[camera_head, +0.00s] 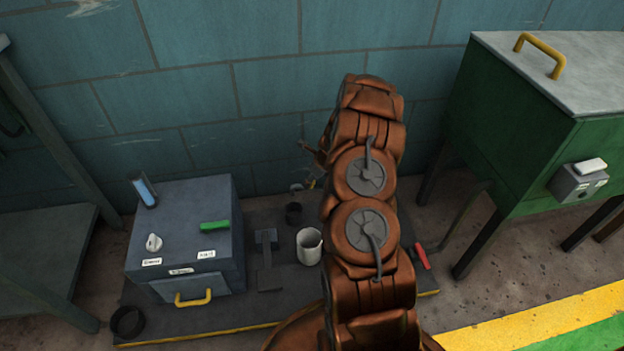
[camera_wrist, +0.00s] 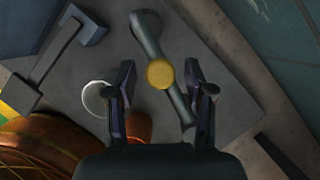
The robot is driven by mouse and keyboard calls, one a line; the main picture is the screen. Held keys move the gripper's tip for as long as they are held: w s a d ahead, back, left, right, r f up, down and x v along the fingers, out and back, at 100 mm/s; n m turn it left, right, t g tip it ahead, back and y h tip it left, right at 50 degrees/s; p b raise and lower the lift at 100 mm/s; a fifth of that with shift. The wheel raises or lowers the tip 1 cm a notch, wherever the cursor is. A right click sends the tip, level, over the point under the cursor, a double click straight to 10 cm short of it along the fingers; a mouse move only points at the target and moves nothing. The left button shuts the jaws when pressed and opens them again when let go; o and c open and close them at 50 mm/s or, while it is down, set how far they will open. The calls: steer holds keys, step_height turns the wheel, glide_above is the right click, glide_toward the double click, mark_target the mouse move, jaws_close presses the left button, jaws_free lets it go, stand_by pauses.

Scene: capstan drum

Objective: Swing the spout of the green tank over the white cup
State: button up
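The white cup (camera_head: 309,246) stands upright on the dark floor plate, left of my arm. It also shows in the wrist view (camera_wrist: 97,98), just left of my left finger. A large green tank (camera_head: 518,128) with a pale lid stands on legs at the right. A grey pipe (camera_wrist: 150,42) with a yellow round knob (camera_wrist: 160,74) runs between and beyond my fingers in the wrist view. I cannot tell whether it joins the green tank. My gripper (camera_wrist: 162,92) is open, its fingers on either side of the pipe. My arm hides most of it in the head view.
A blue-grey cabinet (camera_head: 185,235) with a green lever (camera_head: 215,226) stands at the left. A dark T-shaped piece (camera_head: 268,260) lies left of the cup. A red handle (camera_head: 421,257) shows right of my arm. A tiled wall (camera_head: 250,90) closes the back.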

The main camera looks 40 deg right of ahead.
jaws_close()
stand_by(0.3)
